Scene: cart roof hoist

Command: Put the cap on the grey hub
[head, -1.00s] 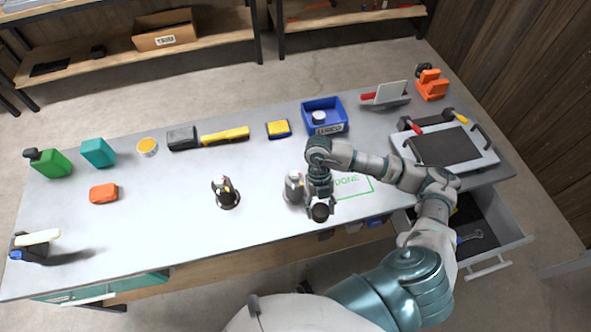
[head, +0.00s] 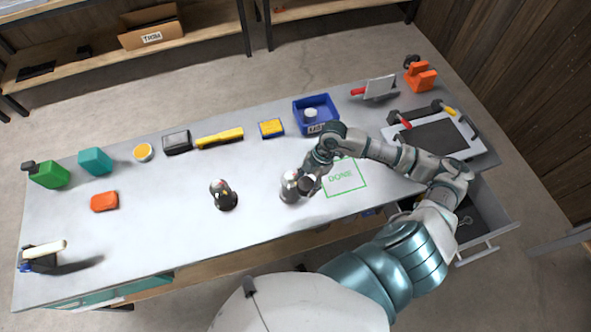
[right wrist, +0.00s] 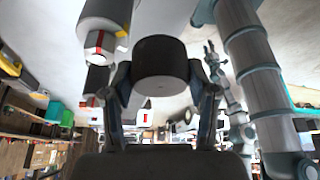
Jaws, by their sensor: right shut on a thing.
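The grey hub (head: 289,188) stands on the bench left of the green DONE outline. A similar upright piece with a black base (head: 223,197) stands further left. My right gripper (head: 308,182) is shut on the black round cap (right wrist: 160,62), close to the right side of the grey hub. The cap also shows in the head view (head: 306,186). Whether it touches the hub cannot be told.
A blue bin (head: 318,114) holds a white round piece. A grey tray (head: 468,132) and an open drawer (head: 482,218) lie at the right. A DONE outline (head: 342,177) is beside my right gripper.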

